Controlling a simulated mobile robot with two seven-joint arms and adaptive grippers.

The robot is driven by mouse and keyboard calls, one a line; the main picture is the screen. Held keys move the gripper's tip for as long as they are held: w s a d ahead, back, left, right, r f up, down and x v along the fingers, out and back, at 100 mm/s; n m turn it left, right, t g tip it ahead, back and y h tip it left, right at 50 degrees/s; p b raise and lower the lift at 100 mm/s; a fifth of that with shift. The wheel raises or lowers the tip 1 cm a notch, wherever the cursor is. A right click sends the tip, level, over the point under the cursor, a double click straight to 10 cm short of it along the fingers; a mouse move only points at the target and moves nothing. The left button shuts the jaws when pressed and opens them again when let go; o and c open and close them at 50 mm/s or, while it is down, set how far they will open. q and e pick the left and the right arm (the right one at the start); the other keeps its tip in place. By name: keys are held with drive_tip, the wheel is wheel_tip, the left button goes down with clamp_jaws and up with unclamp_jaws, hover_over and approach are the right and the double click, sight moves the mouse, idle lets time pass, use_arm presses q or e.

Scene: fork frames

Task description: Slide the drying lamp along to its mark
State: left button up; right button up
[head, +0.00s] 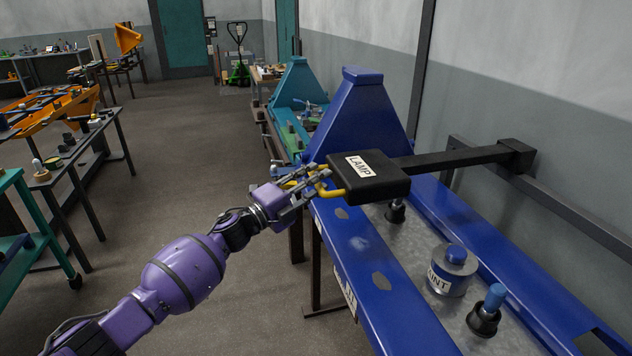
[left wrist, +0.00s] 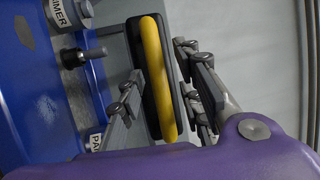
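The drying lamp (head: 376,184) is a flat black box with a white LAMP label, hung on a black arm (head: 450,158) from a rail on the right wall. It sits above the blue bench, with a yellow handle (head: 333,193) on its near left side. My left gripper (head: 306,186) is at the handle. In the left wrist view the yellow handle (left wrist: 158,78) stands between the spread fingers (left wrist: 160,82), with gaps beside it; the grip looks open. I cannot tell which spot is the lamp's mark; grey patches (head: 381,281) show on the blue bench edge. My right gripper is not in view.
A PAINT tin (head: 453,272) and a blue-topped knob (head: 488,310) stand on the bench's grey top, nearer than the lamp. A black knob (head: 396,211) stands under the lamp. The wall rail (head: 576,214) runs on towards the near right.

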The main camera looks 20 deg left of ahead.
use_arm(q)
drive_tip(key=shift+w, duration=0.1)
clamp_jaws()
drive_tip(key=shift+d, duration=0.1)
idle(0.3)
